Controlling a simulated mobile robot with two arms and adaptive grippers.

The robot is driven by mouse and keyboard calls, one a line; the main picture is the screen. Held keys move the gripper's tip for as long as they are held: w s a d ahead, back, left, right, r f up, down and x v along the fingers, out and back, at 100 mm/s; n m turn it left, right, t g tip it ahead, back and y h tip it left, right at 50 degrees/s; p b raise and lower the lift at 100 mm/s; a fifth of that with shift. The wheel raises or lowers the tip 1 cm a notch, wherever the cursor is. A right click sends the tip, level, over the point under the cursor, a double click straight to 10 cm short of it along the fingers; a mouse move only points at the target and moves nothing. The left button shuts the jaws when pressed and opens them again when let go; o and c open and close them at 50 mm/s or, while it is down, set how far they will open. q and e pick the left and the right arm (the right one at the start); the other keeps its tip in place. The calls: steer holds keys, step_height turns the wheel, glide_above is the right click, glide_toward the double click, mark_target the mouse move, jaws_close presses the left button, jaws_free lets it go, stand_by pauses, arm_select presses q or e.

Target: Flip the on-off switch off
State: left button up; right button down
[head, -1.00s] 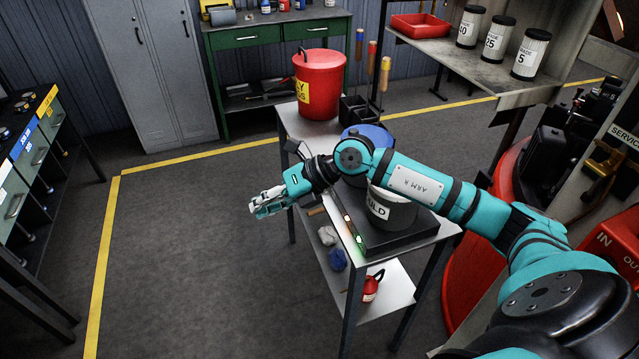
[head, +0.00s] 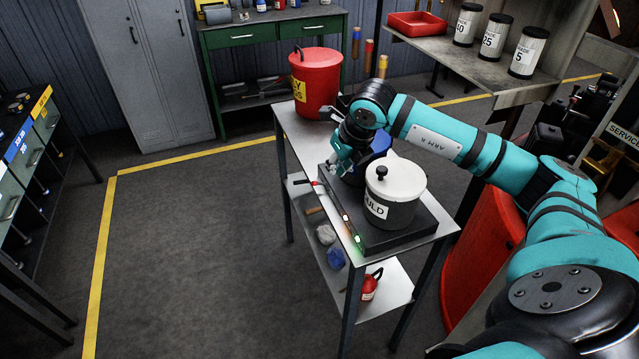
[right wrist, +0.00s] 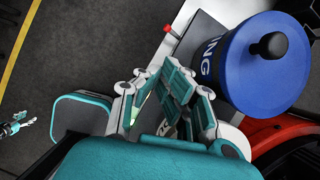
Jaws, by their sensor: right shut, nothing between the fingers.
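A small red switch lever (head: 313,183) sticks out at the left end of the black base unit (head: 400,235) on the steel table. Red also shows on it in the right wrist view (right wrist: 167,28), beside the blue pot. My right gripper (head: 338,170) points down just above the base's far left end, close to the switch and apart from it. Its fingers are shut and empty in the right wrist view (right wrist: 165,98). My left gripper (right wrist: 18,124) shows small at the left of that view, too small to tell its state. Which way the lever is set cannot be told.
A blue pot (right wrist: 262,68) stands on the base beside my right gripper. A grey pot with a white lid (head: 396,190) stands nearer. Orange and green lights (head: 357,238) line the base's front edge. A red bin (head: 317,85) stands at the table's far end. The floor left is clear.

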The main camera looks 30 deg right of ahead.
steer(key=p, duration=0.4)
glide_toward(320, 184)
steer(key=f, duration=0.2)
steer(key=a+f, duration=0.1)
steer(key=w+a+f, duration=0.1)
steer(key=f, duration=0.1)
steer(key=shift+f, duration=0.3)
arm_select(q)
steer(key=shift+s+r, duration=0.1)
steer(key=shift+r, duration=1.95)
arm_select(e)
steer(key=shift+w+d+f, duration=0.1)
steer(key=shift+w+f, duration=0.25)
steer(key=shift+f, duration=0.05)
